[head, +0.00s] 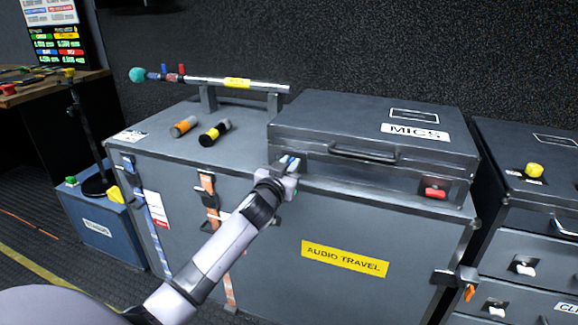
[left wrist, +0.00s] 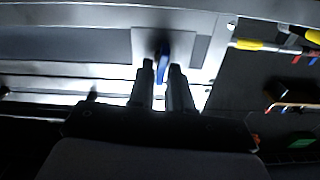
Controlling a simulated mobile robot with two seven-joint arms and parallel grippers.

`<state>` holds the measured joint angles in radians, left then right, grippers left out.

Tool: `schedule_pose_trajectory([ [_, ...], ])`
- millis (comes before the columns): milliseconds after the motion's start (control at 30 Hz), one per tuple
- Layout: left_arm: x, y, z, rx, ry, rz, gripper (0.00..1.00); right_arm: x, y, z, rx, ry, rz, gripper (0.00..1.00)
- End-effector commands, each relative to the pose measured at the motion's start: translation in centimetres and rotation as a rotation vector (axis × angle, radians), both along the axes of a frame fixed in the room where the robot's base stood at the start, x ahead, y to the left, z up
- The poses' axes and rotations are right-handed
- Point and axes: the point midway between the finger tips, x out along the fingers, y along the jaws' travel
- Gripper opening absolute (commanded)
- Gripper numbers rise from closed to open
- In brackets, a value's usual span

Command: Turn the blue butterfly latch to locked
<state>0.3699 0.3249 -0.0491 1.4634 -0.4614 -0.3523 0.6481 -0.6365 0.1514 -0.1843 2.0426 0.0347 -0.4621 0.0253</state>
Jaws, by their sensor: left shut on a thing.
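The blue butterfly latch (head: 291,161) is on the front left of the grey MICS case (head: 300,137). In the left wrist view the blue latch (left wrist: 162,64) stands upright between the fingers, in front of a pale plate (left wrist: 201,48). My left gripper (head: 285,170) reaches up to the latch from the front, and it also shows in the left wrist view (left wrist: 163,80). Its two fingers are shut on the latch. In the head view the gripper hides part of the latch. My right gripper is not in view.
A red latch (head: 435,192) is at the right of the MICS case front. The case stands on a large AUDIO TRAVEL trunk (head: 270,265). Two small cylinders (head: 214,133) and a boom pole (head: 262,87) on a stand are to the left. Drawers (head: 530,255) stand right.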

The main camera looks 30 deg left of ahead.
Motion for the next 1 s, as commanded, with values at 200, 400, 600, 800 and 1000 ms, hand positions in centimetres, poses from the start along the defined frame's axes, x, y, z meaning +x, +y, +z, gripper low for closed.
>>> schedule_pose_trajectory([
  [200, 0.0, -0.1, 0.0, 0.065, 0.017, 0.0, 0.0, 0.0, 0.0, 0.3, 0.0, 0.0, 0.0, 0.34],
  [400, 0.0, -0.2, 0.0, 0.198, 0.049, 0.0, 0.0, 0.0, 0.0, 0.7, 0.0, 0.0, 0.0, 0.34],
  [600, 0.1, -0.4, -0.1, 0.377, 0.091, -0.001, 0.0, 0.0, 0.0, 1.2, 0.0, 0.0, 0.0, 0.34],
  [800, 0.1, -0.5, -0.2, 0.565, 0.137, 0.0, 0.0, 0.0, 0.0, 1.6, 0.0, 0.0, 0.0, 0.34],
  [1000, 0.1, -0.7, -0.4, 0.749, 0.181, -0.001, 0.0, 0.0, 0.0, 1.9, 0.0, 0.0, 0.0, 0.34],
])
